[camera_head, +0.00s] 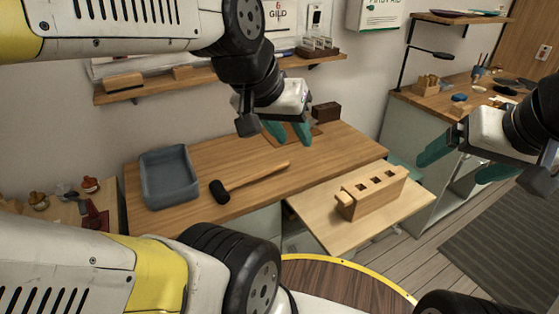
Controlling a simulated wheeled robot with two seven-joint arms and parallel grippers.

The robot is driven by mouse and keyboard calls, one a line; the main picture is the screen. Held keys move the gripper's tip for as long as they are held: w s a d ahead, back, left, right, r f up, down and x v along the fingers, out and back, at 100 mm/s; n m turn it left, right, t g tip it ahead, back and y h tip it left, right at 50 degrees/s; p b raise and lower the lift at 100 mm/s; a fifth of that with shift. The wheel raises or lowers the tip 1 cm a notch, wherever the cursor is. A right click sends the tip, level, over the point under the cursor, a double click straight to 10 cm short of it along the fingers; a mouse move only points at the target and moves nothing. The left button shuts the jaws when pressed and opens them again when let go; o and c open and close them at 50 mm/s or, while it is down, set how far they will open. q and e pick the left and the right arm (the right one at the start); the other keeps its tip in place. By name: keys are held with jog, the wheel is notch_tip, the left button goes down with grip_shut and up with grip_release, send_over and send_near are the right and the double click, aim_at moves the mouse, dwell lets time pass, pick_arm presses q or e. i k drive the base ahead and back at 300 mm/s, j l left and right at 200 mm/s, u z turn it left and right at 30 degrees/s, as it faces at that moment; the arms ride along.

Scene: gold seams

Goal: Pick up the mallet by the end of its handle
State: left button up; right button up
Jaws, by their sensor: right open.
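The mallet (256,178) lies on the wooden workbench, its black head at the left and its pale wooden handle slanting up to the right. The handle's free end is in plain view, clear of other things. My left gripper (290,138) hangs above the back of the bench, just above the handle end in the picture. Its teal fingers are apart with nothing between them, and it does not touch the mallet. My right gripper (455,168) is open and empty at the right, well away from the mallet.
A grey tray (169,203) stands left of the mallet head. A wooden block with square holes (373,205) sits on a lower pale board (325,236) at the front right. A dark brown block (327,111) stands at the back. A wall shelf (215,80) runs behind my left arm.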

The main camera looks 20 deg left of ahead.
aim_at(219, 192)
jog(key=u, duration=1.2)
